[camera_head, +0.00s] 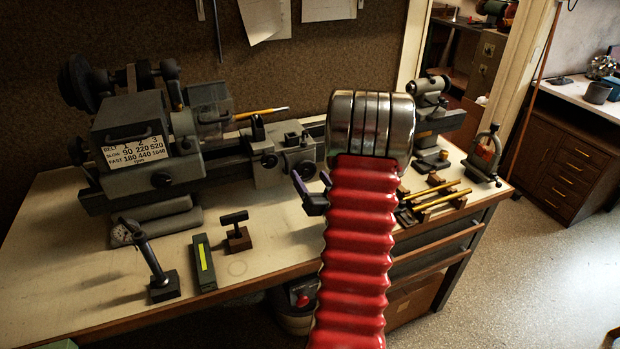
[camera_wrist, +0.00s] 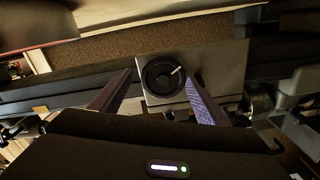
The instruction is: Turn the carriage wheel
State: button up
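The carriage wheel (camera_wrist: 163,76) is a dark round handwheel with a small pale handle, on a grey plate of the lathe. In the head view the wheel (camera_head: 305,169) sits low on the front of the lathe carriage (camera_head: 275,145). My gripper (camera_wrist: 159,73) is open, with one purple-lined finger on each side of the wheel in the wrist view. Whether the fingertips reach the wheel's depth cannot be told. In the head view my gripper (camera_head: 311,181) is just in front of and below the wheel, partly hidden by my red arm.
The headstock (camera_head: 145,150) stands to the left, the tailstock (camera_head: 430,105) to the right. A black stand (camera_head: 158,270), a green box (camera_head: 203,262) and a small dark tool (camera_head: 237,230) stand on the front bench. Brass-coloured rods (camera_head: 440,198) lie to the right.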

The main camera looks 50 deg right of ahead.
jog(key=v, duration=1.2)
jog(key=shift+s+a, duration=0.15)
jog(key=shift+s, duration=0.2)
jog(key=shift+f, duration=0.15)
jog(key=w+a+r+n+g+y, duration=0.2)
jog(key=w+a+r+n+g, duration=0.15)
jog(key=w+a, duration=0.3)
jog(key=w+a+r+n+g+y, duration=0.1)
jog(key=w+a+r+n+g, duration=0.1)
jog(key=w+a+r, duration=0.35)
jog(key=s+a+r+n+g+y, duration=0.1)
jog(key=s+a, duration=0.3)
jog(key=a, duration=0.6)
jog(key=s+a+r+n+g+y, duration=0.1)
jog(key=s+a, duration=0.4)
jog(key=a, duration=0.5)
jog(key=s+a+r+n+g+y, duration=0.2)
jog(key=s+a+y, duration=0.2)
jog(key=a, duration=0.6)
jog(key=shift+s+a, duration=0.25)
jog(key=shift+s, duration=0.05)
jog(key=shift+r, duration=0.1)
jog(key=shift+c, duration=0.2)
